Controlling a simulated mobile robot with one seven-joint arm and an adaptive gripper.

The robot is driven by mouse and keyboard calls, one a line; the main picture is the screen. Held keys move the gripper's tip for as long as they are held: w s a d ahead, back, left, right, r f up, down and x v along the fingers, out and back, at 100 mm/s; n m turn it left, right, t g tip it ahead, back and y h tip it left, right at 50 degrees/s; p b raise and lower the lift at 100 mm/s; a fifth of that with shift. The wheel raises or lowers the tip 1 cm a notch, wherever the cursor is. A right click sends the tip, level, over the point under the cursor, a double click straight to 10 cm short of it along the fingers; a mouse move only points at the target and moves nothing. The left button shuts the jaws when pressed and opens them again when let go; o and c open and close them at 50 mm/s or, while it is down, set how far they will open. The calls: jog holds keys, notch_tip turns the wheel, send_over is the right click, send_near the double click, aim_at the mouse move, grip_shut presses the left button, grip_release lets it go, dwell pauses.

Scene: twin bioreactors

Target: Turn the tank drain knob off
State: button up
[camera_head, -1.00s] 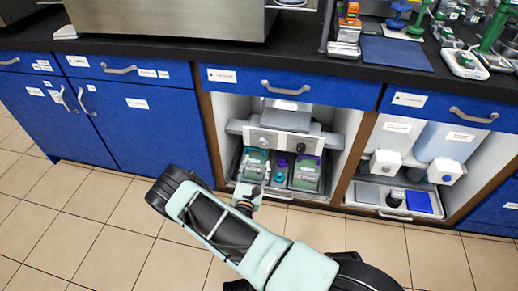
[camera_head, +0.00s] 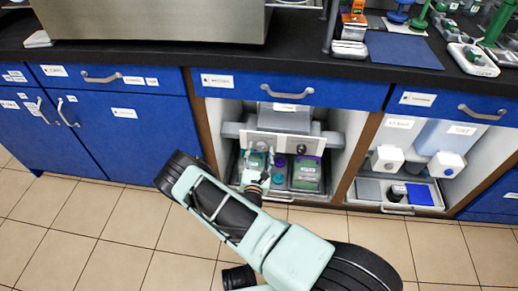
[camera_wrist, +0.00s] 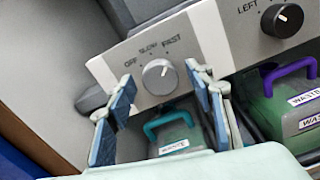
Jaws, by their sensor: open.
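The pale grey knob (camera_wrist: 159,77) sits on a light panel (camera_wrist: 205,30) below the labels OFF, SLOW and FAST. Its small pointer mark appears to lean up and right, toward FAST. The panel (camera_head: 283,141) also shows in the head view, inside the open cabinet bay. My gripper (camera_wrist: 160,80) is open, with blue-padded fingers either side of the knob in the wrist view. I cannot tell how far the fingertips are from the panel. In the head view my gripper (camera_head: 256,168) is in front of the bay.
A black knob (camera_wrist: 282,20) marked LEFT is to the right on the panel. Below stand a teal-handled container (camera_wrist: 172,134) and a purple-handled waste container (camera_wrist: 292,105). A cabinet wall (camera_wrist: 45,75) is at the left. A second bay with white dispensers (camera_head: 387,158) is to the right.

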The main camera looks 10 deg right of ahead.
jog(key=c, duration=1.2)
jog(key=shift+o, duration=0.2)
jog(key=shift+n, duration=0.3)
jog(key=n, duration=0.3)
jog(key=shift+n, duration=0.3)
jog(key=n+p, duration=0.1)
jog(key=n, duration=0.8)
jog(key=shift+n, duration=2.3)
jog(key=shift+d, duration=0.1)
